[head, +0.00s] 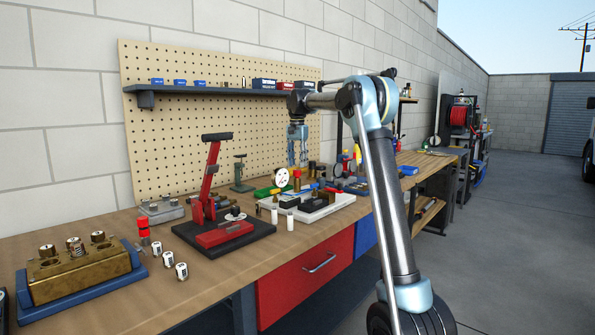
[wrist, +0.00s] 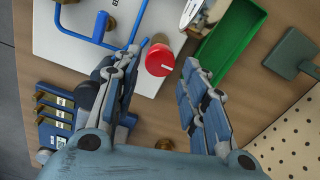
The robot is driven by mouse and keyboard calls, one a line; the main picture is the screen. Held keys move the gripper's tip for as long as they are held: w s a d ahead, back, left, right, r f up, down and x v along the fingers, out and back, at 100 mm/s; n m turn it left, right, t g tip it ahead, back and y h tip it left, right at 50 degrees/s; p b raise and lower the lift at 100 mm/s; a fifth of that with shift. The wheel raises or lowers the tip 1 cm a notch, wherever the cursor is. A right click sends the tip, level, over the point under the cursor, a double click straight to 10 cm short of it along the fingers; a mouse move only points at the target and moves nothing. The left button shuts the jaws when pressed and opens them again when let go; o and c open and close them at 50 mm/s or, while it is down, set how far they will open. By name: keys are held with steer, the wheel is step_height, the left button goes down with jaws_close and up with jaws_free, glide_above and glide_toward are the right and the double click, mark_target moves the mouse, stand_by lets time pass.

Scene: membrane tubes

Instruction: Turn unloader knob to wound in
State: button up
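A round red knob (wrist: 160,59), which I take to be the unloader knob, shows in the wrist view at the edge of a white board (wrist: 62,38). A pale pointer-like mark is on its face. My gripper (wrist: 163,56) is open, with one finger on each side of the knob in this view and gaps between. I cannot tell how far above the knob the fingertips are.
A blue bent tube (wrist: 98,37) lies left of the knob. A white dial gauge (wrist: 192,10) and a green tray (wrist: 228,42) are close on the right. A blue block with brass fittings (wrist: 52,125) is at lower left. A red press (head: 208,190) stands on the bench.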

mark_target(298, 170)
step_height(298, 170, up, 8)
stand_by(0.4)
steer(key=shift+d+r, duration=0.1)
steer(key=s+d+f+n+t, duration=0.1)
steer(key=s+d+f, duration=0.3)
steer(key=s+d, duration=0.8)
steer(key=s+d+f+n, duration=0.2)
steer(key=s+d+f, duration=0.2)
steer(key=s+d, duration=0.75)
steer(key=s+d+f+n, duration=0.1)
steer(key=s+d+f, duration=0.1)
steer(key=s+f, duration=1.1)
steer(key=s+d+f+n+t, duration=0.1)
steer(key=s+d+f, duration=0.1)
steer(key=s+f, duration=1.2)
steer(key=shift+s, duration=1.15)
steer(key=shift+d, duration=0.1)
